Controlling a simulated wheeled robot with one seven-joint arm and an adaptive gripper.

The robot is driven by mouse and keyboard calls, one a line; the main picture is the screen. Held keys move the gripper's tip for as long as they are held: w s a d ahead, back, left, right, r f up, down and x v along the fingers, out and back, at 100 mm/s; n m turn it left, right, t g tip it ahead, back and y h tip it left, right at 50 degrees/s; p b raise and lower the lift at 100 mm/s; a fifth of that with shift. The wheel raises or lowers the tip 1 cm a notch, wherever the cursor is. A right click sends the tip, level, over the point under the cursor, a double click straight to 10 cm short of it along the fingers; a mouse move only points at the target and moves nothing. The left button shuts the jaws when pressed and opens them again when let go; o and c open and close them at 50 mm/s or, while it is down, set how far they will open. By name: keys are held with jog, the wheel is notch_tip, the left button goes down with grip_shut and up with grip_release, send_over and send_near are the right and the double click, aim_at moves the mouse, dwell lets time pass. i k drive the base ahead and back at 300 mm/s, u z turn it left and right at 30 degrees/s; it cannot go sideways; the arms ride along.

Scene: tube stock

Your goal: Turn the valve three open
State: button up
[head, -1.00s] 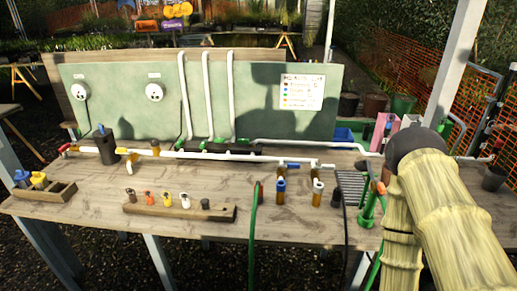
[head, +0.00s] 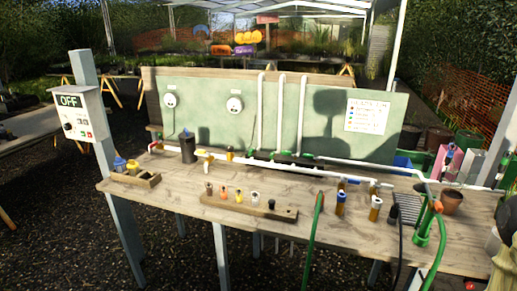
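A white pipe (head: 285,168) runs along the bench in the head view, with several small valve handles on it. A red handle (head: 153,146) is at its left end. A yellow handle (head: 209,156) is right of a dark cylinder. A blue handle (head: 352,181) is toward the right end. No numbers are legible, so I cannot tell which valve is three or how its handle is set. My gripper is out of view; only a pale part of my arm shows at the lower right edge.
A grey box marked OFF (head: 80,115) is on a post left of the bench (head: 170,187). A wooden rack (head: 249,208) with coloured pieces, bottles, green hoses (head: 314,230) and a terracotta pot (head: 451,201) stand on it. A sign (head: 367,115) hangs on the green board.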

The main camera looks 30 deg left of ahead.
aim_at(283, 153)
jog(key=u, duration=0.55)
jog(key=i, duration=0.5)
jog(key=u, duration=0.25)
